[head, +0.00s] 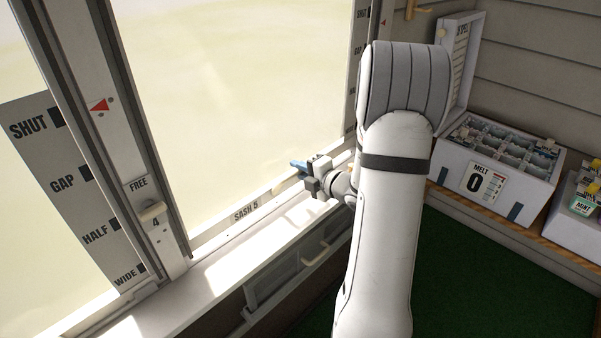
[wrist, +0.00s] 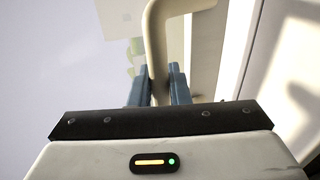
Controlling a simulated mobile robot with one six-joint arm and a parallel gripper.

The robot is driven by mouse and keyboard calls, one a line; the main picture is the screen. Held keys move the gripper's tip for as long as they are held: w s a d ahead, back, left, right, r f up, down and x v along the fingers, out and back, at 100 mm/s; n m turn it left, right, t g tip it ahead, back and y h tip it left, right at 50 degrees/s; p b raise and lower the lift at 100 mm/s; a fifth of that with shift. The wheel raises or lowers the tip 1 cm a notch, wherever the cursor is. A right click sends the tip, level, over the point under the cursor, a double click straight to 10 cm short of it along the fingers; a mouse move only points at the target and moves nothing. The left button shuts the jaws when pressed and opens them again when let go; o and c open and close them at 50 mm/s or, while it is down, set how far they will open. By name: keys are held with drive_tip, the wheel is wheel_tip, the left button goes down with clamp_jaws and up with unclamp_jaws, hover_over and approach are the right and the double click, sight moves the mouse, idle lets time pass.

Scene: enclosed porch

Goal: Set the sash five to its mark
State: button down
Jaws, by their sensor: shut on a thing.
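The sash five (head: 246,212) is the large window pane whose bottom rail is labelled SASH 5. Its rail rests low, just above the white sill. My gripper (head: 303,168) is at the right part of this rail, shut on a cream handle; its blue fingertips lie on both sides of the handle (wrist: 158,50) in the wrist view. A grey scale (head: 361,40) at the upper right reads SHUT at its top; my arm hides its lower part. A red pointer (head: 384,21) shows beside it.
A left scale (head: 70,190) reads SHUT, GAP, HALF, WIDE, beside a post with another red pointer (head: 100,105) and a latch (head: 151,212) marked FREE and 4. A drawer handle (head: 316,254) sits below the sill. A white box (head: 480,185) labelled MELT 0 stands right.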

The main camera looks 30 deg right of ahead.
wheel_tip(320, 180, down, 4)
drive_tip(key=b, duration=0.3)
drive_tip(key=shift+r, duration=0.1)
drive_tip(key=shift+s+b, duration=0.1)
drive_tip(key=shift+b, duration=0.25)
drive_tip(key=c, duration=1.5)
unclamp_jaws()
drive_tip(key=shift+o, duration=0.2)
drive_tip(key=v, duration=0.7)
drive_tip(key=shift+s+d+b, duration=0.1)
drive_tip(key=shift+s+b, duration=0.2)
